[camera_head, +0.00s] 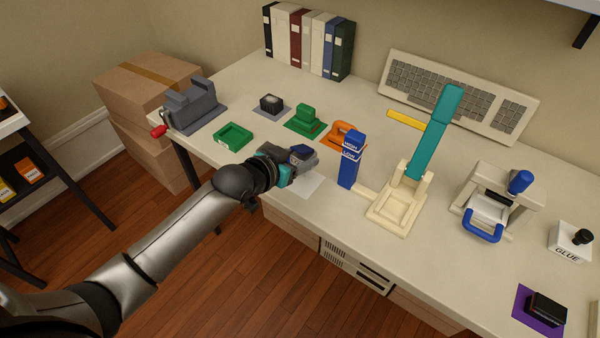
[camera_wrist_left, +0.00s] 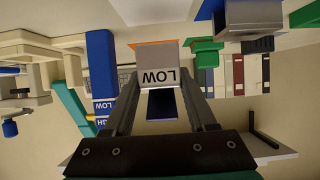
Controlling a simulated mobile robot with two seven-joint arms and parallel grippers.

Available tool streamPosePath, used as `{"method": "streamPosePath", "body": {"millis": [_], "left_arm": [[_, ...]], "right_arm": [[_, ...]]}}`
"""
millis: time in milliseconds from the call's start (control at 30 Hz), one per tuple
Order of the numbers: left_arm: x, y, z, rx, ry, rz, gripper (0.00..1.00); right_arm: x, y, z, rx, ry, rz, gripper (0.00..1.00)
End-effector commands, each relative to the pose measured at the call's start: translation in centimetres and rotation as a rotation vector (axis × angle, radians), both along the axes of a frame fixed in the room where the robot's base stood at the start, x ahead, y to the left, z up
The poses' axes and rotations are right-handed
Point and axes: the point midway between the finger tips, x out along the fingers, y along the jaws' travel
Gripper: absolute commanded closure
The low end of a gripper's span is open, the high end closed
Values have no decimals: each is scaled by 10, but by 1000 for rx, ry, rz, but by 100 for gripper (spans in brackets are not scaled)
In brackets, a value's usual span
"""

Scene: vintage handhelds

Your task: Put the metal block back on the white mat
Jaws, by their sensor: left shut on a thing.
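My left gripper (camera_head: 304,160) is shut on the metal block (camera_wrist_left: 158,75). In the left wrist view, which is upside down, the block is pale grey, carries the word LOW and has a dark blue part. In the head view the fingers mostly hide it, and only a bluish part (camera_head: 301,151) shows. The white mat (camera_head: 308,184) lies on the table near its front edge, just below the gripper in the picture and partly hidden by it. The block appears above the table; its exact height over the mat is unclear. My right gripper is not in view.
A blue HIGH/LOW stand (camera_head: 350,162) rises close to the right of the gripper. An orange item (camera_head: 343,134) and a green block (camera_head: 306,119) lie behind it. A green tray (camera_head: 233,137) is to the left. A cream press with a teal lever (camera_head: 431,138) stands further right.

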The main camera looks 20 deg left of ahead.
Motion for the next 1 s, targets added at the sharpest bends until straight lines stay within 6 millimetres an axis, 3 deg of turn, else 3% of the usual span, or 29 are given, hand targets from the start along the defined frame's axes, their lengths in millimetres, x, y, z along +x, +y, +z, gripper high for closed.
{"method": "streamPosePath", "body": {"millis": [300, 700, 733, 1000], "left_arm": [[0, 0, -41, 0, 1, 0, 100], [0, 0, -45, 0, 0, 0, 100], [0, 0, -46, 0, 2, 0, 41], [0, 0, -45, 0, 2, 0, 13]], "right_arm": [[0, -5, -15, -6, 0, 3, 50], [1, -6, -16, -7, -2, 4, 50], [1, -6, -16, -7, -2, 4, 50], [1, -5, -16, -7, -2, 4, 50]]}}
